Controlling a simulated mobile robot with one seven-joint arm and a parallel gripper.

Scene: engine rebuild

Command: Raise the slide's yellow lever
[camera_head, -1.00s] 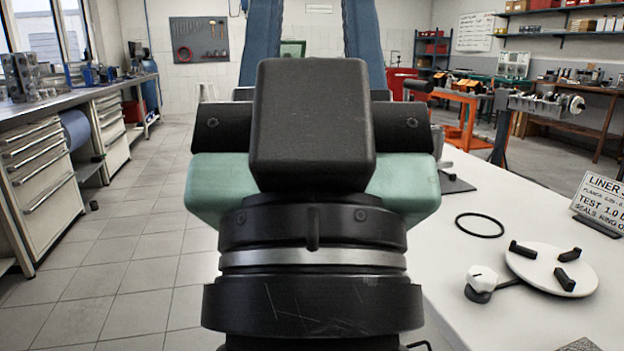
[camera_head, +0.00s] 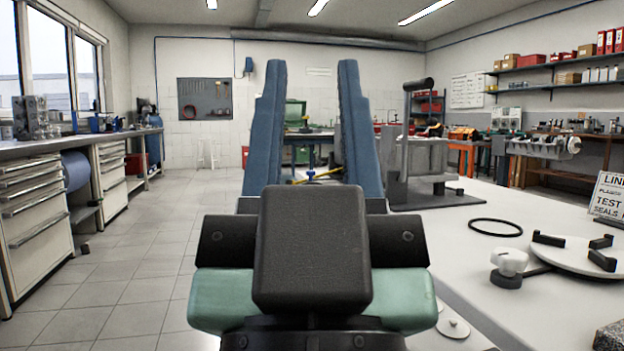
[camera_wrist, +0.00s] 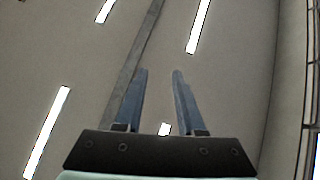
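My gripper (camera_head: 311,66) points ahead with its two blue fingers wide apart and nothing between them. In the wrist view my gripper (camera_wrist: 160,72) is also open and empty, against the ceiling. A thin slanted yellow bar (camera_head: 326,174) shows far off through the gap between the fingers, with a small blue part near it. It is too small to tell whether it is the slide's lever.
The white bench (camera_head: 480,250) fills the right side. It carries a black ring (camera_head: 495,227), a white round plate (camera_head: 575,255) with black jaws, a white knob (camera_head: 509,262) and a sign (camera_head: 608,196). Drawer cabinets (camera_head: 38,215) line the left. The tiled floor between is clear.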

